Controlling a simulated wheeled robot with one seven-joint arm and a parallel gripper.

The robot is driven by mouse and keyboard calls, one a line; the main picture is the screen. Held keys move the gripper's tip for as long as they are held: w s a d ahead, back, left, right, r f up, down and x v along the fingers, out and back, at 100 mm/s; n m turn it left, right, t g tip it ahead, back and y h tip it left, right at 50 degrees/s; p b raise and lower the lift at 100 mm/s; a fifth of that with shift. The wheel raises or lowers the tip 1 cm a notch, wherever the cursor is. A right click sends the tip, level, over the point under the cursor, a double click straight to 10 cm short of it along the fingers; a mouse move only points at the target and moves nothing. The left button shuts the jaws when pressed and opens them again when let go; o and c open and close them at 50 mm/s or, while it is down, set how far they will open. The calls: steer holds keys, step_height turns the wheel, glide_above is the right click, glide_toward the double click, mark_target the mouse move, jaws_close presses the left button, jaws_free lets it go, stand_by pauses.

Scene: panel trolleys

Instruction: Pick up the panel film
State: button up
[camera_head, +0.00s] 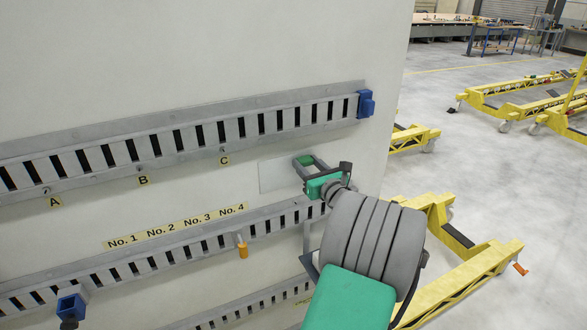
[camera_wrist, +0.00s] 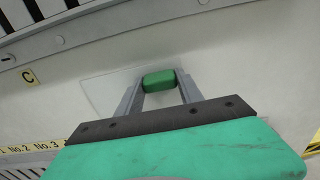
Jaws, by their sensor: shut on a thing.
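The panel film (camera_head: 274,178) is a thin, pale rectangle against the large white panel, between the upper and lower slotted rails. In the wrist view the film (camera_wrist: 101,94) shows as a faint sheet behind and to the left of my fingers. My gripper (camera_head: 305,161) is at the film, its fingers reaching to the upper part of it. I cannot tell whether the film is clear of the panel.
A slotted rail (camera_head: 170,145) with a blue end block (camera_head: 366,104) runs above, marked A, B and C. A lower rail (camera_head: 180,255) carries an orange peg (camera_head: 242,251) and a blue clamp (camera_head: 71,307). Yellow trolley frames (camera_head: 450,225) stand on the floor to the right.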

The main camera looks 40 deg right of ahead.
steer(key=c, duration=0.6)
steer(key=shift+r, duration=0.15)
